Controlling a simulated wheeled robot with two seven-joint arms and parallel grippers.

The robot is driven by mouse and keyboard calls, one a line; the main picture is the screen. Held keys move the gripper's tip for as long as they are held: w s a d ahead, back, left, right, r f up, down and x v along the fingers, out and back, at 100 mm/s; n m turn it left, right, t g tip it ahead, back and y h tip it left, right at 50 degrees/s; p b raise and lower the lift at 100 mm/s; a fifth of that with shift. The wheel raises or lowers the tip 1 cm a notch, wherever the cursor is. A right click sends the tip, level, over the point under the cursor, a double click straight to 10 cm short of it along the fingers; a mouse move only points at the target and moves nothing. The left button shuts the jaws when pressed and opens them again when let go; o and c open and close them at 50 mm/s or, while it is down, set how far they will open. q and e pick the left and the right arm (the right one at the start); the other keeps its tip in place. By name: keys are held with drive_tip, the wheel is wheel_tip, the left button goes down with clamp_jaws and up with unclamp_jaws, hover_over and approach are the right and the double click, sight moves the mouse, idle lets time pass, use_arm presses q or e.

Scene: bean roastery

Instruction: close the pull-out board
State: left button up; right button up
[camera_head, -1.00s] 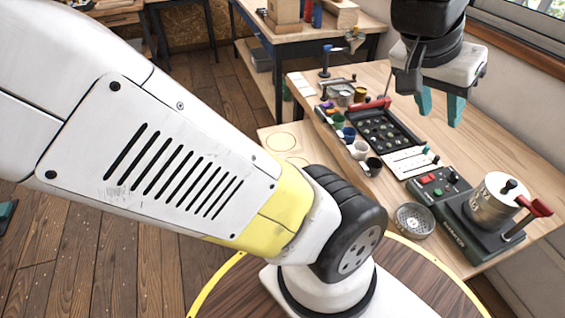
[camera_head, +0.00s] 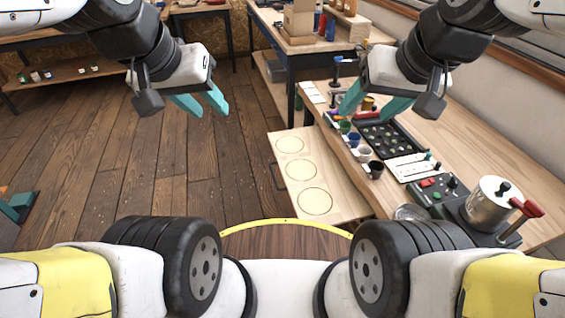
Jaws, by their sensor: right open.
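The pull-out board (camera_head: 303,183) is a pale wooden panel with three ring outlines. My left gripper (camera_head: 207,108) is open and empty over the floor, up and to the left of the board. My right gripper (camera_head: 374,110) is open and empty above the bench's left part, near the small cups. Its teal fingers cover part of the bench's far end.
Several cups (camera_head: 364,152) stand along the bench's left edge above the board. A dark bean tray (camera_head: 390,140), a control box (camera_head: 436,188) and a metal roaster drum (camera_head: 491,203) stand on the bench. Another table (camera_head: 288,45) is behind. The floor left of the board is clear.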

use_arm(q)
drive_tip(key=shift+s+a, duration=0.15)
drive_tip(key=shift+a, duration=0.25)
drive_tip(key=shift+c, duration=0.5)
